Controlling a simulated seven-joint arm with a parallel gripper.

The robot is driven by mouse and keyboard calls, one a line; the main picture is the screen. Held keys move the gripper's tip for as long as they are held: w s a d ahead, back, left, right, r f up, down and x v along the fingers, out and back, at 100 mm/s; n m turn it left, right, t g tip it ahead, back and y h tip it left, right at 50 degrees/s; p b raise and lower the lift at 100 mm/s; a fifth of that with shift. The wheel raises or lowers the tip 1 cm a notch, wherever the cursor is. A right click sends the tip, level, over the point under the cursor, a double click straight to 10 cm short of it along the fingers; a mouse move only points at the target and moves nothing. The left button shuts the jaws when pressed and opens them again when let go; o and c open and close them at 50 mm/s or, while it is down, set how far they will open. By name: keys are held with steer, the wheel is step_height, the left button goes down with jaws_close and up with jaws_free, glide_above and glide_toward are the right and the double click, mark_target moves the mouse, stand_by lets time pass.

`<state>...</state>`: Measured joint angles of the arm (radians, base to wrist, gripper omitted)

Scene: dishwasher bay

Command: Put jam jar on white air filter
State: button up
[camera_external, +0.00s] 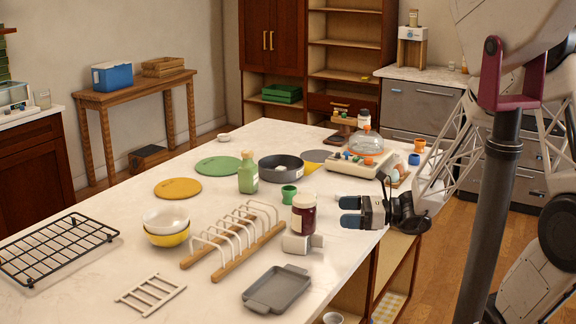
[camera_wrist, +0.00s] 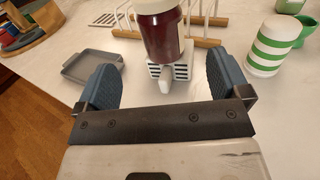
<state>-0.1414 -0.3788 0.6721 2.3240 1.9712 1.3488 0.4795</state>
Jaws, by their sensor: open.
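The jam jar (camera_external: 303,212) is dark red with a pale label and lid. It stands upright and appears to rest on the white air filter (camera_external: 300,245). My gripper (camera_external: 349,211) is open and empty, to the right of the jar in the external view. In the wrist view its two blue fingers (camera_wrist: 165,84) are wide apart, with the jar ahead of them and not gripped.
A wooden rack with white wire loops (camera_external: 235,240) stands close left of the jar. A grey tray (camera_external: 276,288) lies in front. A green cup (camera_external: 289,194) is behind. A green-and-white striped container (camera_wrist: 268,45) stands right in the wrist view.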

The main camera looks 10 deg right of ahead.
steer(key=shift+d, duration=0.2)
steer(key=shift+s+r, duration=0.1)
steer(key=shift+s, duration=0.1)
stand_by(0.5)
steer(key=s+d+r+n+g+h, duration=0.4)
steer(key=s+d+n+g+h, duration=0.4)
steer(key=n, duration=0.5)
steer(key=s+d+r+n+t+h, duration=0.2)
steer(key=d+r+n+h, duration=0.1)
steer(key=d, duration=0.4)
steer(key=s+d+r+n+t+h, duration=0.2)
steer(key=d+r+n+t+h, duration=0.1)
steer(key=d+n+h, duration=0.2)
steer(key=shift+s+d+r+h, duration=0.35)
steer(key=shift+d+h, duration=0.35)
steer(key=shift+d, duration=0.35)
